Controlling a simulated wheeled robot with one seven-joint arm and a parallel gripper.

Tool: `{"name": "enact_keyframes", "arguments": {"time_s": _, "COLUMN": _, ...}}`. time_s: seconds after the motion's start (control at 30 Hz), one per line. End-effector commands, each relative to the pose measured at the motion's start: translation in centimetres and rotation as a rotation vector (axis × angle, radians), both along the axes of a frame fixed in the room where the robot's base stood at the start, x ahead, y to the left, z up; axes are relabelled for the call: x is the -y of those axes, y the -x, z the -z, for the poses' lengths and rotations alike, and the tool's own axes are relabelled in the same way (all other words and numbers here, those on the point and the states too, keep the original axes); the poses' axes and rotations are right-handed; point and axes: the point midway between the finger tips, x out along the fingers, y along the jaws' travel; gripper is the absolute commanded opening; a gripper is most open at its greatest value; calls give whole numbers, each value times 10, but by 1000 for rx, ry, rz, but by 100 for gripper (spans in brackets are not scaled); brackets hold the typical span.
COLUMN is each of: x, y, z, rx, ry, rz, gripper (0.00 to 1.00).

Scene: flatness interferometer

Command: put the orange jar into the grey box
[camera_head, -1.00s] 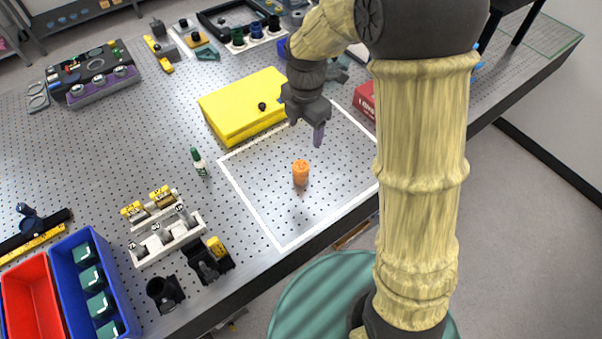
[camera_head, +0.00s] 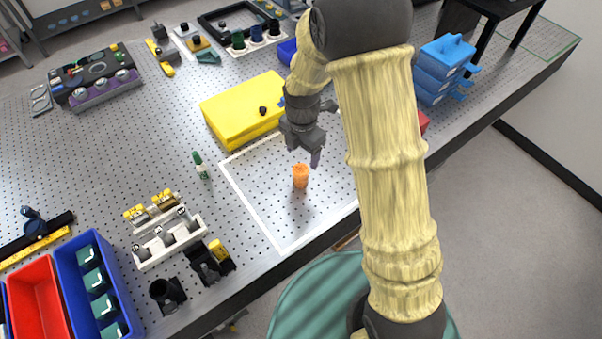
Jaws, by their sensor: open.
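The orange jar (camera_head: 300,177) stands upright on the perforated table, inside the white-outlined rectangle (camera_head: 251,211). My gripper (camera_head: 307,154) points down just above and behind the jar, with its jaws open and nothing seen between them. In the picture the fingertips come close to the jar's top; I cannot tell whether they touch it. I cannot make out a grey box in this view; part of the table is hidden behind my arm.
A yellow box (camera_head: 235,122) with a black knob lies just left of my gripper. A green-capped bottle (camera_head: 201,166) stands left of the outline. Blue stacked trays (camera_head: 440,72) are at the right. Red (camera_head: 37,296) and blue (camera_head: 68,272) bins sit at the lower left.

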Motion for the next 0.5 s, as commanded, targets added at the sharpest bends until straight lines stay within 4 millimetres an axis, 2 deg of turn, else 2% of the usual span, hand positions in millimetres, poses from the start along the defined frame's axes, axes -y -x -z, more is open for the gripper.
{"name": "enact_keyframes", "arguments": {"time_s": 0.23, "x": 0, "y": 0, "z": 34, "rx": -2, "ry": 1, "rz": 0, "gripper": 67}}
{"name": "enact_keyframes", "arguments": {"time_s": 0.5, "x": 0, "y": 0, "z": 44, "rx": 2, "ry": -1, "rz": -1, "gripper": 67}}
